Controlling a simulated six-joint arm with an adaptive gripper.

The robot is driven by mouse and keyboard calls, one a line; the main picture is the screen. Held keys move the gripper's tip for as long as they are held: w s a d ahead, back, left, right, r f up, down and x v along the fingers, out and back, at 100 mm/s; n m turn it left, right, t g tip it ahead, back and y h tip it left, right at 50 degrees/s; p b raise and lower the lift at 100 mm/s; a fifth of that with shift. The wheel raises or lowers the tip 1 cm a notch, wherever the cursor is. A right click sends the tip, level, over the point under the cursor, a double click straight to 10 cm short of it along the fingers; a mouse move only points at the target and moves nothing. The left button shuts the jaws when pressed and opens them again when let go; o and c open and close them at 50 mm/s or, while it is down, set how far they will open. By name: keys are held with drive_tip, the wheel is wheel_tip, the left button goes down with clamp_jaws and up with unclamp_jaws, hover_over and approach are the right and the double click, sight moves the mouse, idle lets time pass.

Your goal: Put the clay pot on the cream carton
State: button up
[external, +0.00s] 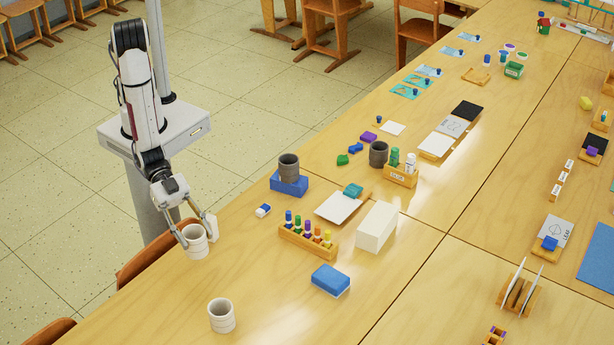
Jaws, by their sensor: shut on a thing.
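My gripper (197,236) is shut on a pale clay pot (195,246), with one finger on each side of it. The pot is upright, near the table's left edge; I cannot tell whether its base touches the table. A similar pale pot (221,317) stands upright on the table nearer the camera, apart from my gripper. The cream carton (375,228) is a plain oblong box lying on the table to the right of my gripper. Its top is bare.
Between my gripper and the carton stand a wooden rack of coloured bottles (308,245) and a blue block (330,280). A dark grey pot (288,168) stands on a blue block behind. Another grey pot (378,154) is farther back. The table's front is mostly clear.

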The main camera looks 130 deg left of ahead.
drive_tip(key=w+a+r+n+y, duration=0.1)
drive_tip(key=w+a+n+y, duration=0.2)
drive_tip(key=w+a, duration=0.65)
drive_tip(key=w+a+r+n+y, duration=0.1)
drive_tip(key=w+a+n+y, duration=0.15)
drive_tip(key=w+a, duration=0.65)
wheel_tip(320, 180, up, 6)
drive_tip(key=n+y, duration=0.3)
drive_tip(key=y, duration=0.1)
hover_over(370, 214)
drive_tip(key=shift+f, duration=0.15)
drive_tip(key=shift+m, duration=0.25)
drive_tip(key=shift+f, duration=0.1)
wheel_tip(370, 214, down, 6)
drive_tip(key=shift+f, duration=0.1)
drive_tip(key=shift+f, duration=1.85)
